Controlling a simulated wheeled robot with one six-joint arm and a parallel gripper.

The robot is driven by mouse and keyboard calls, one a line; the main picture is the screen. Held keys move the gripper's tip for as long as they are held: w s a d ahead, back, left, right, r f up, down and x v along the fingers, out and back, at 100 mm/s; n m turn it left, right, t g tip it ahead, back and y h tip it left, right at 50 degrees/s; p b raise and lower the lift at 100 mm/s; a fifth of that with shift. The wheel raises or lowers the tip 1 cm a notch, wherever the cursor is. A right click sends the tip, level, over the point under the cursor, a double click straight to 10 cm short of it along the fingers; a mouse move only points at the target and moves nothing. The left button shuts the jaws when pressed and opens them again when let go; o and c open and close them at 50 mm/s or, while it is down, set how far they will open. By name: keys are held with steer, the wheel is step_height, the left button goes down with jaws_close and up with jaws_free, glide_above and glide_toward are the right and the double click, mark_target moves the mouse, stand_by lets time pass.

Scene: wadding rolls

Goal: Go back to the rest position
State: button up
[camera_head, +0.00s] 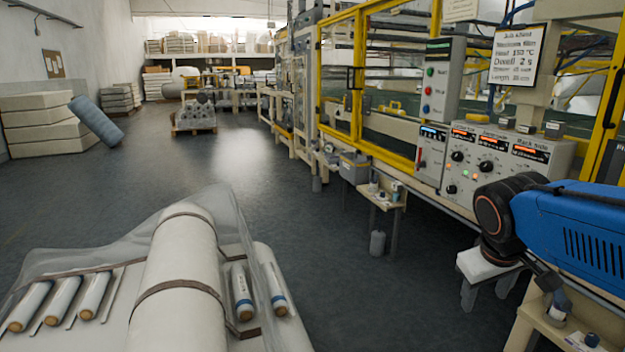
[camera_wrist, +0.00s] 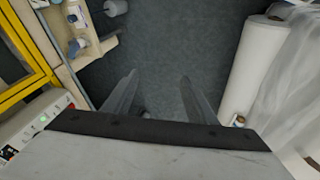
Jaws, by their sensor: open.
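My gripper (camera_head: 485,297) hangs at the right in the head view, below the dark wrist joint of my blue arm. Its two grey fingers point down and stand apart. In the wrist view the fingers of my gripper (camera_wrist: 159,80) are spread, with only dark floor between them and nothing held. A large white wadding roll (camera_head: 180,265) with brown straps lies on the cart at the lower left, well away from my gripper. The same roll shows at the right of the wrist view (camera_wrist: 252,65).
Small rolls (camera_head: 62,298) lie beside the big one, under clear plastic film (camera_head: 225,205). The machine's control panel (camera_head: 500,160) and yellow frame are close on the right. A small wooden shelf (camera_head: 383,197) with bottles juts out. Dark floor (camera_head: 225,150) lies open ahead.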

steer(key=s+a+f+m+y, duration=0.1)
steer(key=s+a+f, duration=0.1)
steer(key=s, duration=0.3)
steer(key=s+a+f+t+y, duration=0.1)
steer(key=s+a+f, duration=0.2)
steer(key=s, duration=0.2)
steer(key=shift+s+a+f+m+y, duration=0.2)
steer(key=shift+s+f+m+y, duration=0.15)
steer(key=shift+m+y, duration=0.05)
